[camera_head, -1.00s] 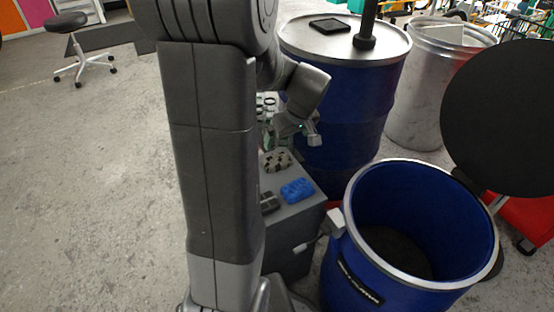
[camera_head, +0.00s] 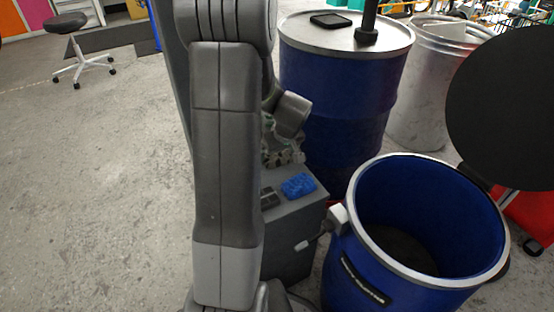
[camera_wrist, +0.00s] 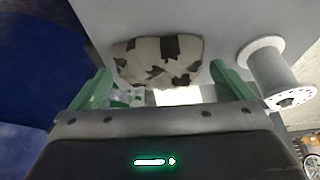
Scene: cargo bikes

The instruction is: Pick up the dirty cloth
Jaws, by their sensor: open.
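The dirty cloth (camera_wrist: 158,60), cream with black blotches, lies on a grey surface ahead of my gripper in the wrist view. My gripper (camera_wrist: 160,76) is open, with one green finger on each side of the cloth's near part and nothing held between them. Whether the fingertips touch the cloth or the surface, I cannot tell. In the head view my arm covers much of this spot, and only a blotchy patch (camera_head: 283,154) shows below my wrist; cloth and gripper are hard to tell apart there.
A blue crumpled thing (camera_head: 298,185) lies on the grey cabinet (camera_head: 297,222). A closed blue drum (camera_head: 345,95) stands behind, an open blue drum (camera_head: 352,257) to the right. The floor at left is mostly clear.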

